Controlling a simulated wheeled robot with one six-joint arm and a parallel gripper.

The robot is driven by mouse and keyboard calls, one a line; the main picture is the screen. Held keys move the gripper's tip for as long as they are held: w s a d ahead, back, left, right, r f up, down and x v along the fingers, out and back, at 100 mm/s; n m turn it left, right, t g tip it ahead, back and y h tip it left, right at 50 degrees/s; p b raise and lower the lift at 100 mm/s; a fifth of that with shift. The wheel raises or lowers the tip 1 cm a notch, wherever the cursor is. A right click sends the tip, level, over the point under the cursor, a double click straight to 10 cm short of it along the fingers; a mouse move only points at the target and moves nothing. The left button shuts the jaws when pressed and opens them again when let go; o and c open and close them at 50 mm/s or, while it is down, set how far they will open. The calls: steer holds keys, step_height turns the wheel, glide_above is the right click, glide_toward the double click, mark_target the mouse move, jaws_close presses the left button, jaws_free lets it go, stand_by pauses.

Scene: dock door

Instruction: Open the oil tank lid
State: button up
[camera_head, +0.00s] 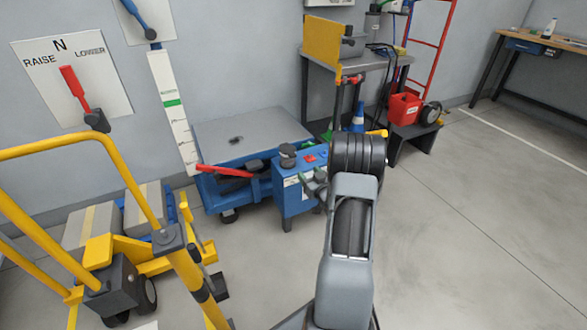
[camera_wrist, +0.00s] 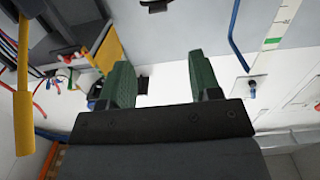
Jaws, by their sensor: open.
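A blue tank unit (camera_head: 296,196) stands on the floor left of my arm in the head view. A dark round cap (camera_head: 287,151), which looks like the oil tank lid, sits upright on its top, beside a red button (camera_head: 310,158). My gripper (camera_head: 314,184) shows only in part at the unit's right side, mostly hidden by my forearm. In the wrist view its two green fingers (camera_wrist: 162,84) are apart with nothing between them. The cap cannot be made out in the wrist view. Whether the gripper touches the unit cannot be told.
A blue lift table (camera_head: 250,133) with a red pedal or lever (camera_head: 224,171) stands left of the unit. A yellow-framed cart (camera_head: 130,245) fills the lower left. A workbench (camera_head: 372,66) and a red can (camera_head: 404,108) are behind. The floor at right is clear.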

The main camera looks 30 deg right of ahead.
mark_target(294, 157)
steer(key=shift+w+d+f+b, duration=0.3)
steer(key=shift+w+b, duration=0.4)
steer(key=shift+w, duration=1.5)
steer(key=shift+w+d+f+b, duration=0.1)
steer(key=shift+w+d+b, duration=0.45)
steer(key=shift+w, duration=1.7)
steer(key=shift+w+d+f+b, duration=0.2)
steer(key=shift+w+b, duration=0.6)
steer(key=shift+w, duration=1.4)
steer(key=shift+r, duration=0.1)
steer(key=shift+c, duration=0.2)
jaws_close()
